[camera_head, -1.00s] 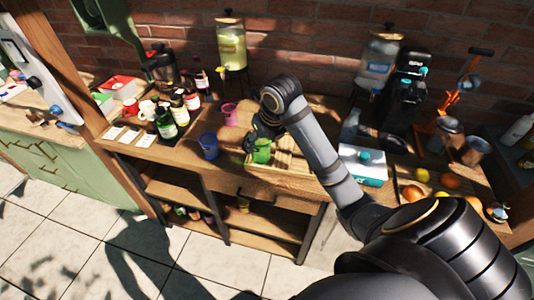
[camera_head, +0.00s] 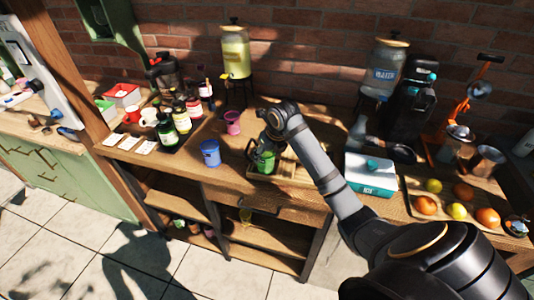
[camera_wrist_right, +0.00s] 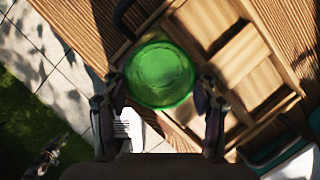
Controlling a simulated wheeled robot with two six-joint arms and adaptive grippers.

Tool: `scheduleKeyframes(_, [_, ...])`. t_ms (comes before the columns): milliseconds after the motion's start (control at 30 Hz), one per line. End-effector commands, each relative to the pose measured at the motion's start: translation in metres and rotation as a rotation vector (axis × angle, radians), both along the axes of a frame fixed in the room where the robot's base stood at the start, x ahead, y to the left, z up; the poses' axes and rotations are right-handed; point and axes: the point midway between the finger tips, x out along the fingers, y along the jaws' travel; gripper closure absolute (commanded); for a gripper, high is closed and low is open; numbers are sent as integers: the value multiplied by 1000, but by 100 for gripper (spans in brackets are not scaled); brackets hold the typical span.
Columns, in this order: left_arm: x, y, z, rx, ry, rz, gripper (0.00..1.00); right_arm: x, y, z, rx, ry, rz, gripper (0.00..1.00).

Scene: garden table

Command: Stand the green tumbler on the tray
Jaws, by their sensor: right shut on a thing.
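The green tumbler (camera_head: 265,163) is upright between the fingers of my right gripper (camera_head: 266,150), which is shut on it. In the right wrist view, the green tumbler (camera_wrist_right: 160,74) shows from above, with one finger of my right gripper (camera_wrist_right: 160,92) on each side. The wooden tray (camera_head: 288,170) lies on the table under and to the right of the tumbler. In the right wrist view, the tumbler overlaps the left part of the tray (camera_wrist_right: 283,100). I cannot tell whether its base touches the tray. My left gripper is not in view.
A blue cup (camera_head: 210,154) stands left of the tray, with a pink cup (camera_head: 232,122) behind it. A white-and-teal box (camera_head: 371,174) stands to the right. Several dark bottles (camera_head: 182,117) stand at the left. A drink dispenser (camera_head: 236,52) is at the back.

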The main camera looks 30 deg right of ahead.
Motion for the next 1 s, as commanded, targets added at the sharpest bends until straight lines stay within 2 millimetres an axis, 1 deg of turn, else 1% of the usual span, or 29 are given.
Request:
scheduleKeyframes(167, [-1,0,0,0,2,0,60,0,0,0,0,-1,0,81])
scheduleKeyframes(300, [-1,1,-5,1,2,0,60,0,0,-4,0,-1,0,81])
scheduleKeyframes(333, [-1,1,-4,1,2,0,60,0,0,-3,0,0,0,37])
scheduleKeyframes(467, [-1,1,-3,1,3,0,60,0,0,-3,0,0,0,20])
scheduleKeyframes(500, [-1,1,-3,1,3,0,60,0,0,-3,0,0,0,18])
scheduleKeyframes(800, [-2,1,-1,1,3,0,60,0,0,-1,0,0,0,18])
scheduleKeyframes(867, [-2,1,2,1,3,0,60,0,0,4,0,-1,0,18])
scheduleKeyframes(900, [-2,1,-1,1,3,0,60,-2,0,7,-1,-3,1,18])
scheduleKeyframes(967, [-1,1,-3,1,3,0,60,-6,0,17,-2,-4,1,18])
scheduleKeyframes(1000, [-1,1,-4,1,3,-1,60,-10,0,26,-4,-6,1,18])
